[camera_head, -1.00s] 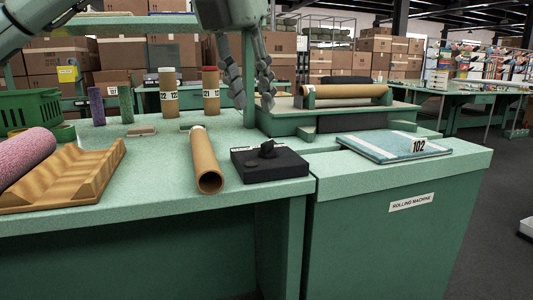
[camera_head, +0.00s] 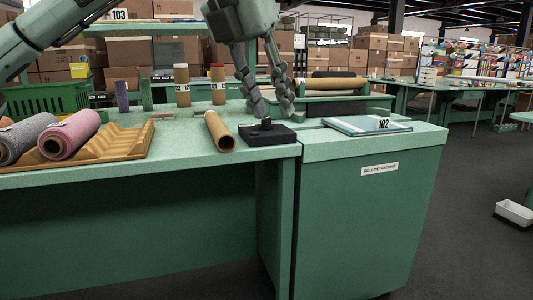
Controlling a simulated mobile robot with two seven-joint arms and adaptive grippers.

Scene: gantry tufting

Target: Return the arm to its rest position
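My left gripper (camera_head: 273,108) comes in from the upper left on its arm. Its two fingers point down and stand apart with nothing between them. The fingertips show above and behind the black block (camera_head: 280,135) with a small knob; I cannot tell the exact height. My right gripper is not in view.
A cardboard tube (camera_head: 219,132) lies left of the block. A wooden cradle (camera_head: 115,147) holds a pink roll (camera_head: 70,134) and a grey roll (camera_head: 24,138). The rolling machine table (camera_head: 390,200) carries a flat pad (camera_head: 366,125) marked 102. Grey floor (camera_head: 465,200) is open at right.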

